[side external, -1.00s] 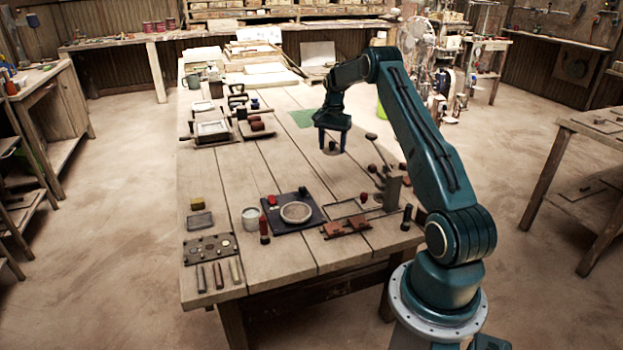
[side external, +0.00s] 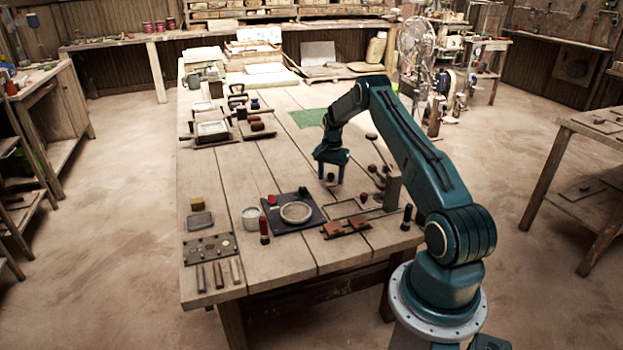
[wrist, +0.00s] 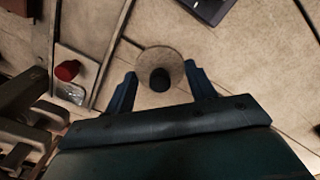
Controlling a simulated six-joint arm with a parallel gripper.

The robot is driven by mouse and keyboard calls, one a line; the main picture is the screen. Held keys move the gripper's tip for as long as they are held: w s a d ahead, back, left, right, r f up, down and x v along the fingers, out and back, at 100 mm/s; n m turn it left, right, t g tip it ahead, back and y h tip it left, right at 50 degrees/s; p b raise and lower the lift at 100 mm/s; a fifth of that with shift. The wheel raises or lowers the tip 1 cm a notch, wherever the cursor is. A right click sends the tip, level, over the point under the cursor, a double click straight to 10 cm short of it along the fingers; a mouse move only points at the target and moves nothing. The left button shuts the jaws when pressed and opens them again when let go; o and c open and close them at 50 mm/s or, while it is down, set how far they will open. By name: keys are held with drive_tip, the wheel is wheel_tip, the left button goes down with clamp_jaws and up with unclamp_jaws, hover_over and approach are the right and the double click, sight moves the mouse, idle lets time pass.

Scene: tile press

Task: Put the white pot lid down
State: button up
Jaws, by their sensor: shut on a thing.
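The pot lid is a pale grey-beige disc with a dark knob, seen in the wrist view (wrist: 160,60) between my fingertips.
The dark board (side external: 268,217) with a round ring (side external: 296,213) lies in front of my gripper. A green mat (side external: 308,118) lies behind. The planks left of my gripper are bare.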

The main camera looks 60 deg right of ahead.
sight(331, 178)
drive_tip(key=shift+f, duration=2.05)
drive_tip(key=shift+f, duration=0.1)
drive_tip(key=o, duration=1)
drive_tip(key=shift+c, duration=0.2)
wheel_tip(331, 178, up, 12)
drive_tip(key=shift+r, duration=0.1)
